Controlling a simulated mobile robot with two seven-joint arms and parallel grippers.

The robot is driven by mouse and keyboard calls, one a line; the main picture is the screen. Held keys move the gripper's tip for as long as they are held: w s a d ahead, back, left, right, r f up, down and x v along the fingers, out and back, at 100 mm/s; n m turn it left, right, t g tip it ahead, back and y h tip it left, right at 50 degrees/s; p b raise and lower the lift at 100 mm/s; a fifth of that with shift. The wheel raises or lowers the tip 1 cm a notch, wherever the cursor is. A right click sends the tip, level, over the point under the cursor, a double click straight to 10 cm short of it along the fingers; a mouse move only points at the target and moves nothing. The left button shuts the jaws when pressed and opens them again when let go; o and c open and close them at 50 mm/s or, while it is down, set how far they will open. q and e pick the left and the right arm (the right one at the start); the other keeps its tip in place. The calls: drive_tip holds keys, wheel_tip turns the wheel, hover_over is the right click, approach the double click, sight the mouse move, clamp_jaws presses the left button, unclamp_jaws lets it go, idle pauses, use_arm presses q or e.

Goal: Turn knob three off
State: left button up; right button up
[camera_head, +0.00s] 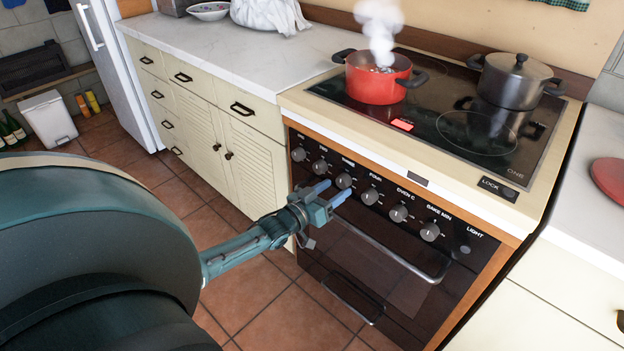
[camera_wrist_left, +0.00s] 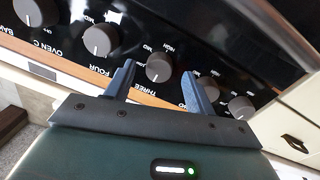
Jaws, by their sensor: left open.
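Knob three (camera_head: 344,181) is a round grey knob on the black front panel of the stove, under the label THREE. It also shows in the left wrist view (camera_wrist_left: 159,68), with a white pointer mark. My left gripper (camera_head: 337,188) is open in front of the panel, with its blue fingers pointing at this knob. In the left wrist view the fingers (camera_wrist_left: 158,77) stand on either side of knob three, with a gap to each side; I cannot tell whether they reach its depth. My right gripper is not in view.
Knob two (camera_head: 320,167) and knob four (camera_head: 370,197) sit close on either side. The oven door handle (camera_head: 385,250) runs below the panel. A steaming red pot (camera_head: 378,88) and a dark lidded pot (camera_head: 514,82) stand on the cooktop (camera_head: 440,112), where a red light (camera_head: 402,125) glows.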

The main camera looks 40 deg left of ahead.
use_arm(q)
drive_tip(key=s+a+p, duration=0.1)
drive_tip(key=s, duration=1)
drive_tip(key=shift+s+a, duration=0.2)
drive_tip(key=shift+a, duration=0.1)
